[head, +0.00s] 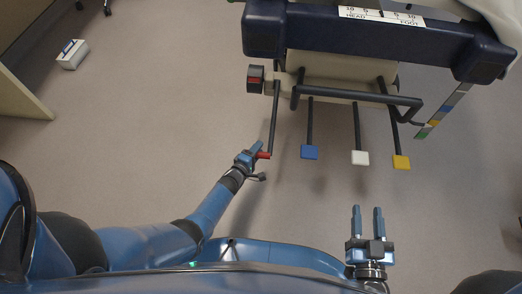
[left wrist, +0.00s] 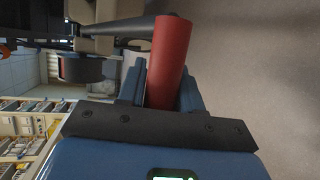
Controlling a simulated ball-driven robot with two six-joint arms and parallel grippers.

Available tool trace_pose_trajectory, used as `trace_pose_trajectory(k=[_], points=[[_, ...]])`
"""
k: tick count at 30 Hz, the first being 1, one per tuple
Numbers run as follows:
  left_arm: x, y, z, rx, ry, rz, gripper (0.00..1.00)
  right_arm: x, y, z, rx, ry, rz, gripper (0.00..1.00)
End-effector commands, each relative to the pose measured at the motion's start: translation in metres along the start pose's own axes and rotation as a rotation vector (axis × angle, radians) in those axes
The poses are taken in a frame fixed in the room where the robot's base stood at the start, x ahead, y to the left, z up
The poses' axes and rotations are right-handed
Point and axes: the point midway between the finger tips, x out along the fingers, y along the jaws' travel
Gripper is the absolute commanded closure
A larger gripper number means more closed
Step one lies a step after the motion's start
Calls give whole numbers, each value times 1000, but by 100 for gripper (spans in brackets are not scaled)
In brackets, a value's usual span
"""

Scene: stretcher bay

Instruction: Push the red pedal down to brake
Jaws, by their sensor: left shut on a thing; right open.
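The red pedal (head: 263,155) sits at the end of a dark lever (head: 273,120) under the left end of the stretcher (head: 350,40). My left gripper (head: 258,150) is at the pedal. In the left wrist view the red pedal (left wrist: 169,60) is a cylinder between the fingers of my left gripper (left wrist: 162,88), which is shut on it. Blue (head: 309,152), white (head: 360,158) and yellow (head: 402,162) pedals hang to the right of it. My right gripper (head: 368,212) is open and empty, below the white and yellow pedals in the picture.
A dark bar (head: 360,97) runs across the stretcher's underside above the pedals. A colour-striped strip (head: 440,112) is at the right. A small white box (head: 73,54) lies on the floor at upper left. The floor at left is mostly clear.

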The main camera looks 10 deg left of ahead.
Motion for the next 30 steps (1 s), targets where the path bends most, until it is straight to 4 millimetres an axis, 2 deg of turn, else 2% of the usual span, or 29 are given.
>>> trace_pose_trajectory(k=[1, 11, 12, 15, 16, 30], points=[[3, -2, -1, -1, -1, 4, 100, 0, 0, 4, 0, 0, 0, 57], [3, -2, 0, -3, 0, 2, 100, 0, 0, 3, 0, 1, 0, 57], [3, -2, 0, -3, 0, 2, 63, 0, 0, 3, 0, 1, 0, 57], [3, -2, 0, -3, -1, 2, 47, 0, 0, 3, 0, 1, 0, 57], [3, -2, 0, -3, -1, 1, 45, 0, 0, 3, 0, 1, 0, 57], [-2, 0, 4, -3, 0, -1, 45, 0, 0, -3, 0, 1, 0, 57]])
